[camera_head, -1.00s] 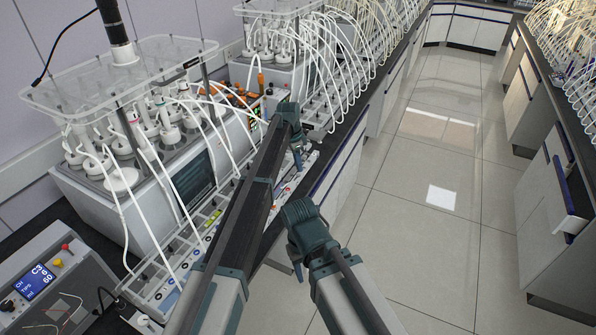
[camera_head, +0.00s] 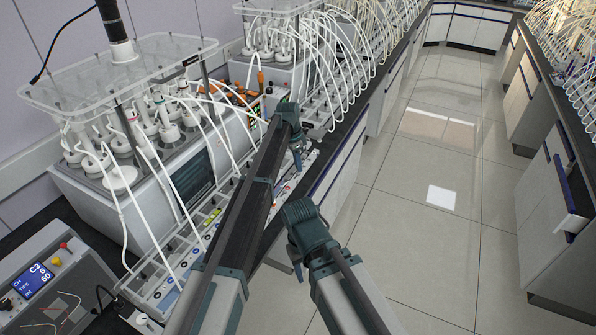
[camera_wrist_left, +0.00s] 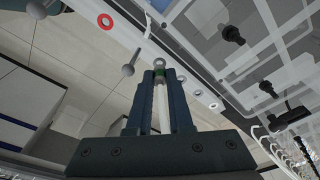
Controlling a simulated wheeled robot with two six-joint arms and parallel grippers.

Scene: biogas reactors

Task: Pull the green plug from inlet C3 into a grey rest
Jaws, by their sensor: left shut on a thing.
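My left gripper (camera_wrist_left: 160,80) is shut on the green plug (camera_wrist_left: 160,72), which has a green band, a pale rounded tip and a white tube running back between the fingers. I cannot tell whether the tip touches the pale rail beside it. In the head view the left gripper (camera_head: 298,158) hangs down at the rack's front edge; the plug is too small to make out there. Inlet C3 cannot be picked out. A grey knobbed peg (camera_wrist_left: 129,70), possibly a rest, sticks out beside the fingers in the wrist view.
Several ringed ports line the rail, one with a red ring (camera_wrist_left: 105,21). White hoses (camera_head: 150,160) arch from the reactor unit (camera_head: 75,190) to the rack. A control box display (camera_head: 38,280) reads C3. The aisle floor (camera_head: 420,230) at right is clear.

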